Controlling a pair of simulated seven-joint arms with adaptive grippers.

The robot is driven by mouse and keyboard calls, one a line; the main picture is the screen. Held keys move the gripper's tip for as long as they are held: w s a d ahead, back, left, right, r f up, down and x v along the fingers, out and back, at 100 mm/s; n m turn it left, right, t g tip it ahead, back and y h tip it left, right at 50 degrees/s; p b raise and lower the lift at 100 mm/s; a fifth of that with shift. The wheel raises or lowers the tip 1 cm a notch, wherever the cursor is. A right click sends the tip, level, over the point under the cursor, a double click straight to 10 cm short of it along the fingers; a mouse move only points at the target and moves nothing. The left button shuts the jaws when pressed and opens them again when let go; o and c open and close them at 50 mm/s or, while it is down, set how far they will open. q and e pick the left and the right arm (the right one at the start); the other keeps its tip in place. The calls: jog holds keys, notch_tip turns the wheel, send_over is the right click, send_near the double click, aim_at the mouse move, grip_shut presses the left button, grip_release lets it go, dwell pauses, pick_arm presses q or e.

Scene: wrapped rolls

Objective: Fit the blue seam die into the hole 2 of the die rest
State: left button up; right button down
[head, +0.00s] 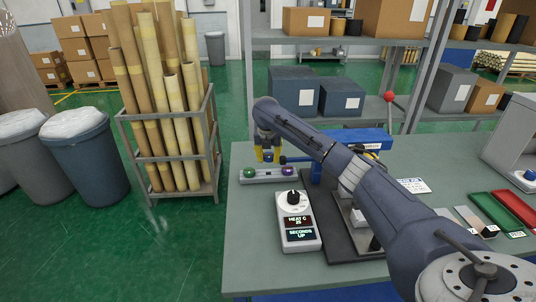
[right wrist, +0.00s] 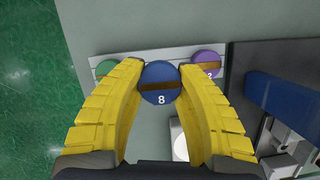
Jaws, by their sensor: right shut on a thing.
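The blue seam die (right wrist: 159,96), a round disc with a brown band and an 8, is between the yellow fingers of my right gripper (right wrist: 160,84). The gripper is shut on it. In the head view my right gripper (head: 267,156) hangs just above the pale die rest (head: 268,179). A green die (head: 249,172) sits at the rest's left end and a purple die (head: 288,170) near its right end. In the right wrist view the blue die overlaps the middle of the rest, hiding what is there. I cannot tell whether they touch. My left gripper is out of view.
A control box (head: 297,220) with a black knob and displays stands in front of the rest. A blue press-like machine (head: 345,138) with a red-knobbed lever is close on the right. Green (head: 494,213) and red trays lie at the far right. The bench's left edge is near.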

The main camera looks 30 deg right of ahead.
aim_at(268, 158)
jog(key=shift+f, duration=2.4)
jog(key=shift+f, duration=0.2)
jog(key=shift+f, duration=0.6)
jog(key=c, duration=0.9)
grip_release()
jog(key=v, duration=1.2)
jog(key=shift+s, duration=0.1)
